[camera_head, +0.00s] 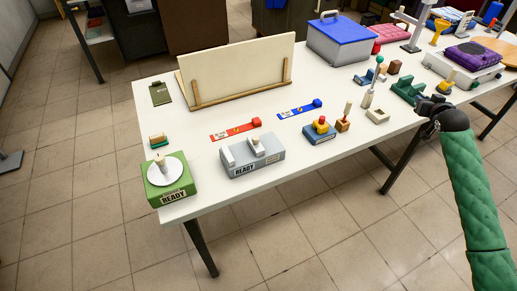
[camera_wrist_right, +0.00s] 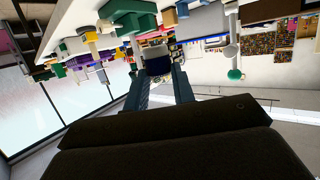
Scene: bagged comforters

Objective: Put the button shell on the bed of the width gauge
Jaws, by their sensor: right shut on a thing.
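A grey box marked READY (camera_head: 252,163), with raised blocks on its top, stands near the table's front edge; it looks like the width gauge. My right gripper (camera_head: 430,104) is at the right part of the table's front edge, far to the right of the grey box. In the right wrist view its fingers (camera_wrist_right: 159,84) are shut on a small pale and dark blue piece (camera_wrist_right: 157,63). I cannot tell whether this piece is the button shell. In the head view it is hidden or too small to make out. My left gripper is not in view.
A green READY box (camera_head: 152,194) with a white disc stands left of the grey box. Red (camera_head: 233,130) and blue (camera_head: 298,109) strips lie behind it. A blue block with a yellow piece (camera_head: 319,136) and a green stepped block (camera_head: 406,90) stand between it and my right gripper.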

